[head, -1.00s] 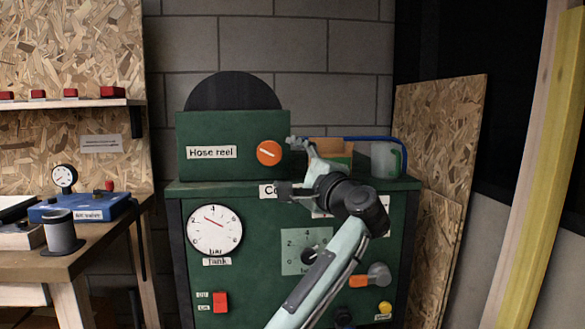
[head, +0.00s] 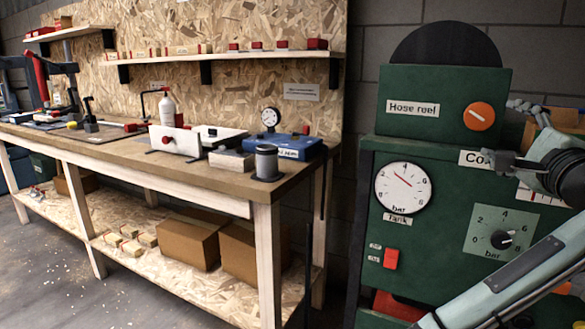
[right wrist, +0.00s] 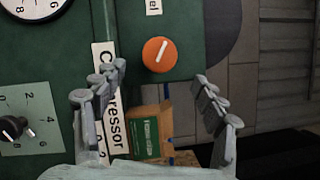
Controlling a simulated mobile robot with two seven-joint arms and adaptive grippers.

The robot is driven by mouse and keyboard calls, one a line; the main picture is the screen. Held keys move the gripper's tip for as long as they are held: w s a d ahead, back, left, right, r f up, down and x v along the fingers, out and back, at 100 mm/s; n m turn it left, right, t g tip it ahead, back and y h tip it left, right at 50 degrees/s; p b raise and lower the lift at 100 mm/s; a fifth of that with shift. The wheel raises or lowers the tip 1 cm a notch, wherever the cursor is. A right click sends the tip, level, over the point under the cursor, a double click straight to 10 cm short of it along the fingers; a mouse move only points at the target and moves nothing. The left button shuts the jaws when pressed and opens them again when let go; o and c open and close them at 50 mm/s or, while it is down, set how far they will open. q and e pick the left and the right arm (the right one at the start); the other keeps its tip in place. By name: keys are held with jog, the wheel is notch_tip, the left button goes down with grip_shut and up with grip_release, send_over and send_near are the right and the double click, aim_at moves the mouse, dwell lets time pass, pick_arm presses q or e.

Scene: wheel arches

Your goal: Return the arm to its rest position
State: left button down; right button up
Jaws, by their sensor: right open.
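My right gripper (head: 508,134) reaches in from the right of the head view, in front of the green compressor cabinet (head: 395,255). Its jaws are open and empty, just right of the orange knob (head: 480,117) on the hose reel box (head: 440,85). In the right wrist view the two fingers of the right gripper (right wrist: 160,78) stand wide apart, with the orange knob (right wrist: 159,54) beyond the gap. A cardboard box (right wrist: 148,130) shows between and behind the fingers. My left gripper is not in view.
The wooden workbench (head: 225,190) stands left of the cabinet, carrying a blue case (head: 283,148), a grey spool (head: 266,162) and a white bottle (head: 168,108). Cardboard boxes (head: 190,240) sit on its lower shelf. Open floor (head: 50,265) lies at the front left.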

aim_at(480, 118)
jog(key=x, duration=1)
jog(key=shift+w, duration=0.2)
jog(key=shift+s, duration=0.1)
